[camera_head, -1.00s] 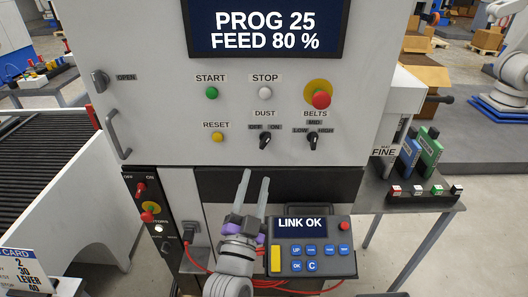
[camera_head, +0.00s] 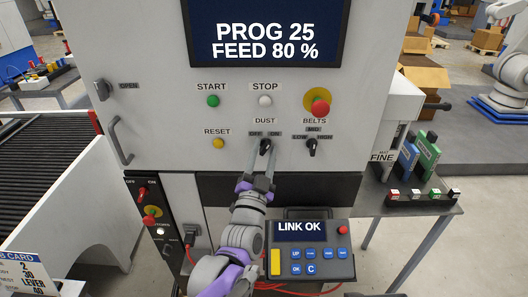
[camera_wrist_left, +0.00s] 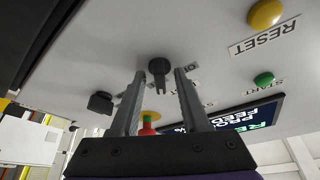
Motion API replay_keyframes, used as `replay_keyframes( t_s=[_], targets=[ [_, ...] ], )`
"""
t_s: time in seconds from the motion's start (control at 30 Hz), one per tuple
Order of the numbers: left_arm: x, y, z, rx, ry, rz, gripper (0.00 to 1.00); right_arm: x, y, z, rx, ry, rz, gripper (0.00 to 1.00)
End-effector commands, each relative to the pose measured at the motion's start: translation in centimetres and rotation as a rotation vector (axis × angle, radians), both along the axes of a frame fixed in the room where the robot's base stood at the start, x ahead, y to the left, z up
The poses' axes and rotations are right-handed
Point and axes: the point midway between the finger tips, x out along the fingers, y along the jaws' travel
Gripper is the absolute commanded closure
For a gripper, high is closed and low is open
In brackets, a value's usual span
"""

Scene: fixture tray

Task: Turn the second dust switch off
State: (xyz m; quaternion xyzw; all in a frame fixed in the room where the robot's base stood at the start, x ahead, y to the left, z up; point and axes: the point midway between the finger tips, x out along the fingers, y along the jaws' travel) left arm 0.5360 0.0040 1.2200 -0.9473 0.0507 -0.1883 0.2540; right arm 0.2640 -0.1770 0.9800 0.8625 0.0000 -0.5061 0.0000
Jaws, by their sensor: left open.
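The dust switch (camera_head: 265,146) is a black rotary knob under the DUST label on the machine's panel, with OFF at its left and ON at its right. It tilts slightly toward ON, as far as I can tell. My left gripper (camera_head: 264,153) is open, with one finger on each side of the knob. In the left wrist view the knob (camera_wrist_left: 159,70) shows between the fingertips (camera_wrist_left: 158,82), with a gap on both sides. I see only one switch labelled DUST. My right gripper is not in view.
The yellow reset button (camera_head: 218,143) is left of the knob, and the belts knob (camera_head: 311,147) is to its right. The red stop button (camera_head: 320,107) is above right. A pendant (camera_head: 310,248) showing LINK OK sits below, beside my left arm.

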Motion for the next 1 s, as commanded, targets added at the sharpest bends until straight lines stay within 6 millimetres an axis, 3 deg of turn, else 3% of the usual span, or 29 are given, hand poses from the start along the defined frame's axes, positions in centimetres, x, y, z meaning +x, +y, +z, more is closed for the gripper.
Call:
replay_keyframes(
  t_s=[0.03, 0.27, 0.67, 1.0],
  targets=[
    [0.0, 0.0, 0.0, 0.000, 0.000, 0.000, 0.58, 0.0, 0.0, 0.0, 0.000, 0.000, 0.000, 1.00],
    [0.0, 0.0, 0.0, 0.000, 0.000, 0.000, 0.99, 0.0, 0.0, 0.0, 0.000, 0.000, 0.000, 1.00],
    [0.0, 0.0, -0.1, -0.030, 0.000, 0.000, 1.00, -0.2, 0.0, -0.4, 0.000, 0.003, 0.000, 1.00],
    [0.0, -0.2, -0.3, -0.236, 0.000, 0.000, 1.00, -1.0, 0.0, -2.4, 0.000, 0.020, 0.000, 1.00]
  ],
)
